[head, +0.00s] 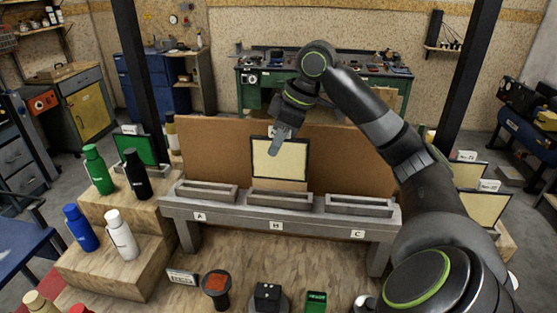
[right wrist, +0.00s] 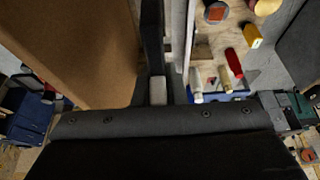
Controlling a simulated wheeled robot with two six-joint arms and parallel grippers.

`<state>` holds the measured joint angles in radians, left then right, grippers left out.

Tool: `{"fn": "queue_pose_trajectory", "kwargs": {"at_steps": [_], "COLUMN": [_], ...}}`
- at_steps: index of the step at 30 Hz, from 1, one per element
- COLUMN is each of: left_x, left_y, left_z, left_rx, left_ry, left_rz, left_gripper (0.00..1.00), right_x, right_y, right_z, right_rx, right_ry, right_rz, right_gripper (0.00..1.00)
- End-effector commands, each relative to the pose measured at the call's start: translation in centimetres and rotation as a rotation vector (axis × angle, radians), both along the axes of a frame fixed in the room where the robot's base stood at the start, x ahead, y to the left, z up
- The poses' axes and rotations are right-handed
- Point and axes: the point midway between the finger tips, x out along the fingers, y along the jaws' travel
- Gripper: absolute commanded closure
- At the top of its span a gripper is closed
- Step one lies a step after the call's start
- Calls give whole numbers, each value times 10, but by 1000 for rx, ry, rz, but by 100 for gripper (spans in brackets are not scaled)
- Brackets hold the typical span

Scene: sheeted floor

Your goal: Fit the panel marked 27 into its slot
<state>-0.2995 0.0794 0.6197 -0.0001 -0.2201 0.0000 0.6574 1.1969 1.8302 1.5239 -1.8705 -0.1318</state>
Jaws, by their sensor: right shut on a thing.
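My right gripper (head: 277,147) is shut on a cream panel with a dark frame (head: 285,163), at the panel's top edge. The panel is upright in front of the brown board, above the middle slot (head: 279,198) of the grey rack. A light tan strip shows between its lower frame edge and the slot. A white tag on top is mostly hidden by the gripper, so its number cannot be read. In the right wrist view the panel (right wrist: 152,35) is seen edge-on beyond the gripper (right wrist: 158,88). My left gripper is not in view.
The brown board (head: 350,160) stands close behind the panel. The left slot (head: 206,192) and right slot (head: 359,205) look empty. Other panels stand at left (head: 127,149) and right (head: 484,207). Bottles, such as a green one (head: 98,169), stand on wooden steps at left.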

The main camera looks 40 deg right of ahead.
Motion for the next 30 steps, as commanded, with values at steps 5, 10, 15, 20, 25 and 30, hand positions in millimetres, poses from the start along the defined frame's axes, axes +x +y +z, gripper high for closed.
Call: {"fn": "queue_pose_trajectory", "kwargs": {"at_steps": [5, 10, 15, 20, 25, 30], "left_x": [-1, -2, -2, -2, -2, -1], "left_y": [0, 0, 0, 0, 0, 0], "left_z": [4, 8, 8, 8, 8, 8], "left_rx": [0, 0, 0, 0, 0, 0], "left_ry": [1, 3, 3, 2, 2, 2], "left_rz": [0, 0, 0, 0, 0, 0], "left_gripper": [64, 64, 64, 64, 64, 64], "right_x": [-1, 0, 0, 0, 0, 0], "right_y": [0, 0, 0, 0, 0, 0], "right_z": [-18, -38, -43, -43, -46, -46], "right_rx": [-1, 0, -1, -1, -2, -1], "right_ry": [3, 1, -1, -1, 0, -1], "right_rz": [0, 0, 1, 1, 1, 1], "right_gripper": [100, 100, 100, 100, 84, 67]}}
